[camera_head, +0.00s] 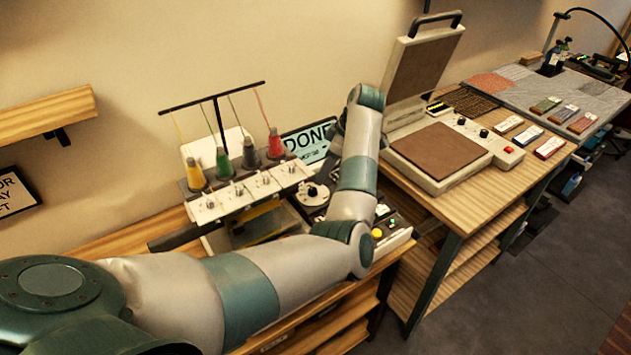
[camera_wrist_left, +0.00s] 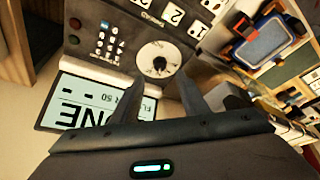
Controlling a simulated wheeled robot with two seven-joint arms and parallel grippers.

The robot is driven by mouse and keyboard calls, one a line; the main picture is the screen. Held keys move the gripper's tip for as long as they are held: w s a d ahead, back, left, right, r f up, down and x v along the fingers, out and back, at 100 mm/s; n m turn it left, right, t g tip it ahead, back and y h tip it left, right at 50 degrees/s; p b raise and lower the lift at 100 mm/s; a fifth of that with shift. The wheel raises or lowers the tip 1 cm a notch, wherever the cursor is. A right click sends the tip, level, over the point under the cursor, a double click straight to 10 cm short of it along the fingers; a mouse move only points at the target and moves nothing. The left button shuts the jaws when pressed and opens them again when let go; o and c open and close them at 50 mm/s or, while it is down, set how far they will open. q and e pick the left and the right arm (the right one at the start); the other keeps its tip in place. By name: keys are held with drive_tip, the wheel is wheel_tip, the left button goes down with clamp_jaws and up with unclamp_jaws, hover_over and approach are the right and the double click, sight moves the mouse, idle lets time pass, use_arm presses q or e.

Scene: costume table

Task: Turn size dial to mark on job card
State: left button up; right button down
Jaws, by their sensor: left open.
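The white round dial (camera_head: 312,193) with a dark knob at its centre is on the machine's panel, partly behind my left forearm in the head view. It shows whole in the left wrist view (camera_wrist_left: 172,50). In the head view my arm mostly hides this gripper. A lit display (camera_head: 308,142) reads DONE, with small print below. I cannot make out a job card or the dial's marks. My right gripper is not in view.
Thread spools (camera_head: 250,155) stand on the machine left of the dial. A wall is behind.

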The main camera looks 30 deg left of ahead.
sight(313, 189)
use_arm(q)
drive_tip(key=p+x, duration=0.1)
drive_tip(key=x, duration=0.6)
drive_tip(key=shift+f+p, duration=0.15)
drive_tip(key=shift+p, duration=0.25)
drive_tip(key=shift+c, duration=0.6)
drive_tip(key=c, duration=0.9)
